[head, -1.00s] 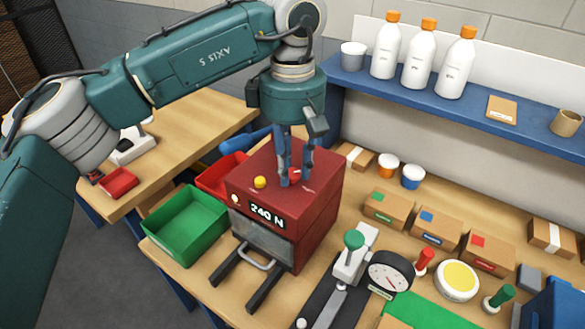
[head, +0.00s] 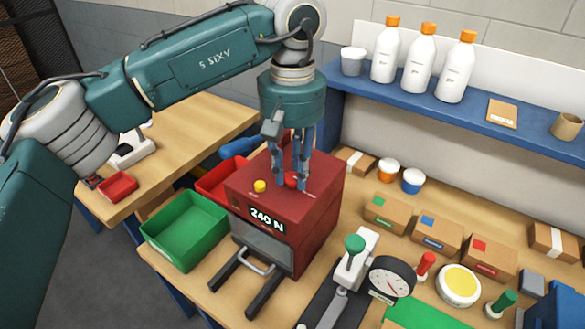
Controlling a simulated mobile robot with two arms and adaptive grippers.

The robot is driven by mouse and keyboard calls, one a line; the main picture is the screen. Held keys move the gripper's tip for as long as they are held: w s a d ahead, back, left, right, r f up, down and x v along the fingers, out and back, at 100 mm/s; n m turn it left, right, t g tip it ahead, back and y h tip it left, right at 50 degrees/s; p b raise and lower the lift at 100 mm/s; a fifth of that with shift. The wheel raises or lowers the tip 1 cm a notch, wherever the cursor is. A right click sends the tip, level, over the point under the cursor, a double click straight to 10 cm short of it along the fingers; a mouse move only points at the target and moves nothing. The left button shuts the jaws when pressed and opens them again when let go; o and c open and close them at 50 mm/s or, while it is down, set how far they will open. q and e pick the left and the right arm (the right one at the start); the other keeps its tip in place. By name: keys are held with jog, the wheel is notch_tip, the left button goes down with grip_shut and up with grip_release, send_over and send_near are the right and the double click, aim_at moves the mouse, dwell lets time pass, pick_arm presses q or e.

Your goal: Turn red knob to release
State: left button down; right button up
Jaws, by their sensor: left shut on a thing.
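The red knob (head: 291,179) is on top of the red box-shaped machine (head: 318,218), to the right of a small yellow button (head: 260,186). The machine's front display reads 240 N. My left gripper (head: 293,182) points down from above with its blue-grey fingers around the knob, shut on it. The fingers partly hide the knob. My right gripper is not in view.
A green bin (head: 187,232) and a red bin (head: 215,182) stand left of the machine. A green-handled press (head: 350,262) and a dial gauge (head: 391,277) stand to its right. Small cartons (head: 437,232) and a blue shelf (head: 455,105) with white bottles lie beyond.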

aim_at(292, 176)
pick_arm(q)
jog(key=shift+w+r, duration=0.15)
jog(key=shift+r, duration=0.05)
dwell(0.4)
jog(key=c, duration=1.4)
grip_release()
jog(key=shift+c, duration=0.2)
notch_tip(292, 176, up, 12)
jog(key=shift+f, duration=0.1)
